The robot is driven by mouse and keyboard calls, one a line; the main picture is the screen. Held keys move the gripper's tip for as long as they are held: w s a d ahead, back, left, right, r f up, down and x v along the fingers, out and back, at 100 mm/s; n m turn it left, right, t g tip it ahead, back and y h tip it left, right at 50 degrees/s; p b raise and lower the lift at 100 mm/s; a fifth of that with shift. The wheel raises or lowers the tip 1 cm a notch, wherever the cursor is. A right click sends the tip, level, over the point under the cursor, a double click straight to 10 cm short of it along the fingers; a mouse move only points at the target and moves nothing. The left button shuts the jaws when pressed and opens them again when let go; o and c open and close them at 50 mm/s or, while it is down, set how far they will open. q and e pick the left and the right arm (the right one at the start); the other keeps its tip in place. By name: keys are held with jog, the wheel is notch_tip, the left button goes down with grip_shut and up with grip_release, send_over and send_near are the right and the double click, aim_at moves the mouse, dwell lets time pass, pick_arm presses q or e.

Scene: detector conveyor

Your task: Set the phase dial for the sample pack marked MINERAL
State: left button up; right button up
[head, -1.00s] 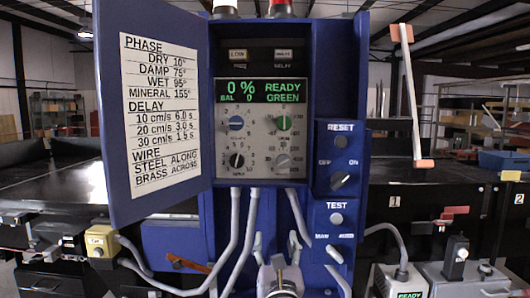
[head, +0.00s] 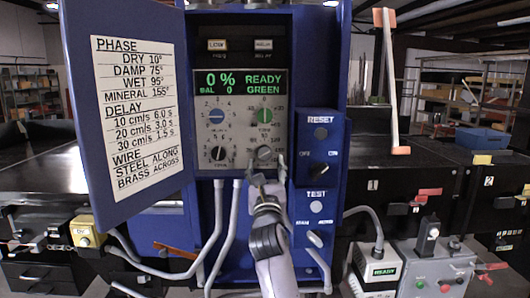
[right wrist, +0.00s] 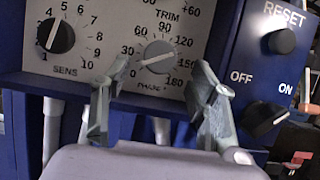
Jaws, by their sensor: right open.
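The phase dial (head: 264,153) is a grey round knob at the lower right of the detector's panel. In the right wrist view the phase dial (right wrist: 156,57) has a scale from 0 to 180; its light mark lies slanted across the knob, and the exact setting is hard to read. My right gripper (head: 266,166) is just in front of and below the dial. In the right wrist view its open fingers (right wrist: 162,76) stand either side of the dial, with nothing between them. The chart (head: 137,115) on the open door lists MINERAL 155°. My left gripper is out of view.
The sensitivity dial (right wrist: 56,36) is left of the phase dial. The trim dial (head: 265,116) is above it. The RESET box (head: 320,148) with its OFF/ON switch (right wrist: 264,118) juts out on the right. The open blue door (head: 80,160) blocks the left side.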

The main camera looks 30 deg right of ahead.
aim_at(265, 156)
jog(key=shift+p+x, duration=0.4)
jog(key=shift+x, duration=1.3)
jog(key=shift+c, duration=0.4)
jog(key=shift+f, duration=0.1)
jog(key=c, duration=1.1)
